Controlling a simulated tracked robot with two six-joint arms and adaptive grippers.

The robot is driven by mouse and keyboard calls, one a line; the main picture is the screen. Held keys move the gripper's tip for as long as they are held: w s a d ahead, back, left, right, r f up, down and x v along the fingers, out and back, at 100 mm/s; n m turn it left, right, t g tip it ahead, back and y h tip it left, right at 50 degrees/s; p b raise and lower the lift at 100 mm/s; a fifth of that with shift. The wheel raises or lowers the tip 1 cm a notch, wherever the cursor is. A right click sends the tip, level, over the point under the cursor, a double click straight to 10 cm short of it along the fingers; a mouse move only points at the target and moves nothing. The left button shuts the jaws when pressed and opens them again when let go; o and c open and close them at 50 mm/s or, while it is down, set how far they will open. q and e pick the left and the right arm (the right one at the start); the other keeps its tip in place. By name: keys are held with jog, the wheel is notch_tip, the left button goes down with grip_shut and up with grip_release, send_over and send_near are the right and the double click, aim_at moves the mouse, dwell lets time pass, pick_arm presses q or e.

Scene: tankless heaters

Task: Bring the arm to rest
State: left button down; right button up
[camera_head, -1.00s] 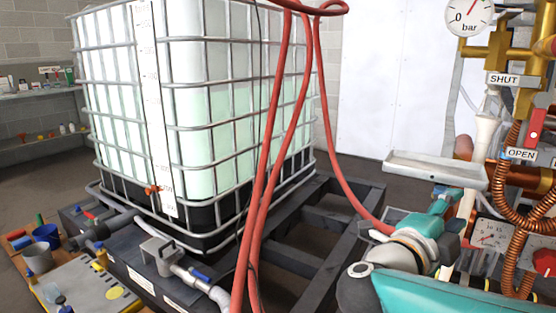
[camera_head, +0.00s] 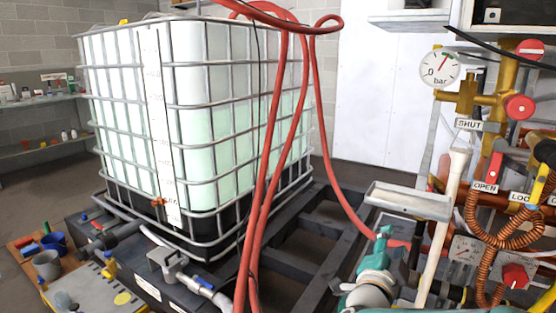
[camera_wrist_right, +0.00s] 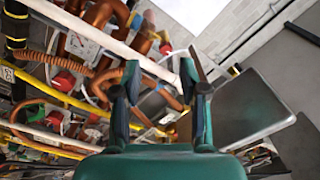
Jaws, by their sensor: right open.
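My right gripper (camera_head: 394,241) is at the lower right of the head view, with its teal wrist at the bottom edge. It stands in front of the pipework, just below a grey tray (camera_head: 408,202). In the right wrist view the gripper (camera_wrist_right: 160,82) has its two dark fingers spread apart with nothing held between them. Copper pipes and a white pipe (camera_wrist_right: 85,27) lie beyond the fingers there, and a grey flat panel (camera_wrist_right: 245,105) is to their right. My left gripper is in neither view.
A caged white tank (camera_head: 215,120) stands on a dark frame (camera_head: 340,240). Red hoses (camera_head: 275,150) hang in front of it. At the right are a pressure gauge (camera_head: 440,68), brass pipes, red valves and coiled copper pipe (camera_head: 475,215). A workbench (camera_head: 90,290) is at lower left.

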jog(key=s+a+f+n+g+y+p, duration=0.25)
jog(key=f+n+y+p, duration=0.25)
jog(key=f+p, duration=0.25)
jog(key=s+a+f+n+g+y+p, duration=0.1)
jog(key=a+f+n+g+y+p, duration=0.25)
jog(key=f+n+p, duration=0.35)
pick_arm(q)
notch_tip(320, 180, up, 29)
jog(key=p, duration=1.2)
jog(key=shift+p, duration=0.3)
pick_arm(e)
jog(key=s+a+f+n+g+y, duration=0.1)
jog(key=s+g, duration=0.3)
jog(key=s, duration=0.8)
jog(key=s+a+f+n+g+y, duration=0.1)
jog(key=s+a+f+g+y, duration=0.2)
jog(key=s, duration=1)
jog(key=shift+a+n+g+y, duration=0.3)
jog(key=shift+a+g+y, duration=0.3)
jog(key=shift+g, duration=0.3)
jog(key=shift+d, duration=0.1)
